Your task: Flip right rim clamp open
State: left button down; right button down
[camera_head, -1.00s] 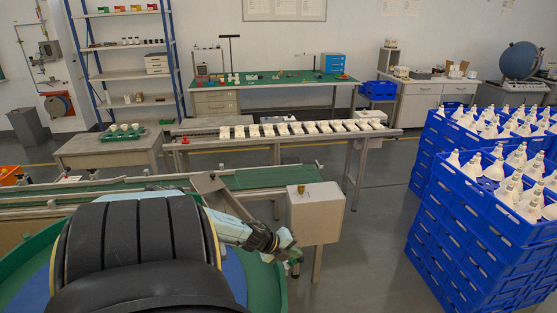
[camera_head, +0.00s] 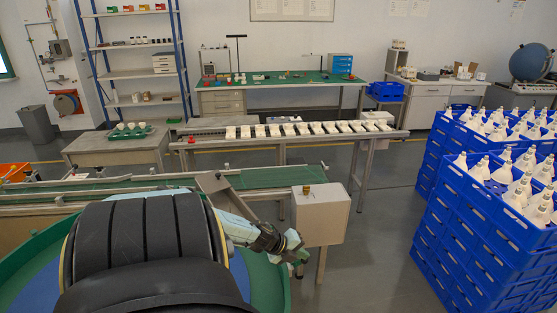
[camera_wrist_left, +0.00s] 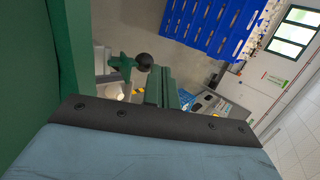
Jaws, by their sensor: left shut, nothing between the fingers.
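A green rim (camera_head: 277,270) of a round table with a blue middle curves along the lower left of the head view. My left gripper (camera_head: 291,248) is at its right edge, shut and empty. A small green piece (camera_head: 302,259), perhaps part of the right rim clamp, shows just beyond the gripper. In the left wrist view a green star-shaped part (camera_wrist_left: 123,64) stands beside a black ball knob (camera_wrist_left: 144,61), past the gripper's edge. I cannot tell whether the gripper touches the clamp, or the clamp's exact position. My right gripper is not in view.
A grey box (camera_head: 320,214) on a post stands close beyond my left gripper. A conveyor (camera_head: 270,177) runs behind the rim. Stacked blue crates (camera_head: 455,235) with white bulbs stand at right. Open floor (camera_head: 375,265) lies between.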

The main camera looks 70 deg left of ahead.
pick_arm(q)
jog(key=shift+r, duration=0.1)
jog(key=s+r+p, duration=0.1)
jog(key=r+p, duration=0.2)
jog(key=s+r+p, duration=0.1)
jog(key=shift+s+r+p, duration=0.25)
jog(key=shift+s+p, duration=0.05)
jog(key=shift+p, duration=0.05)
notch_tip(320, 180, up, 8)
jog(key=s+p, duration=0.1)
jog(key=s, duration=0.1)
jog(key=shift+d+r+p, duration=0.2)
jog(key=shift+d+p, duration=0.1)
jog(key=shift+d, duration=0.15)
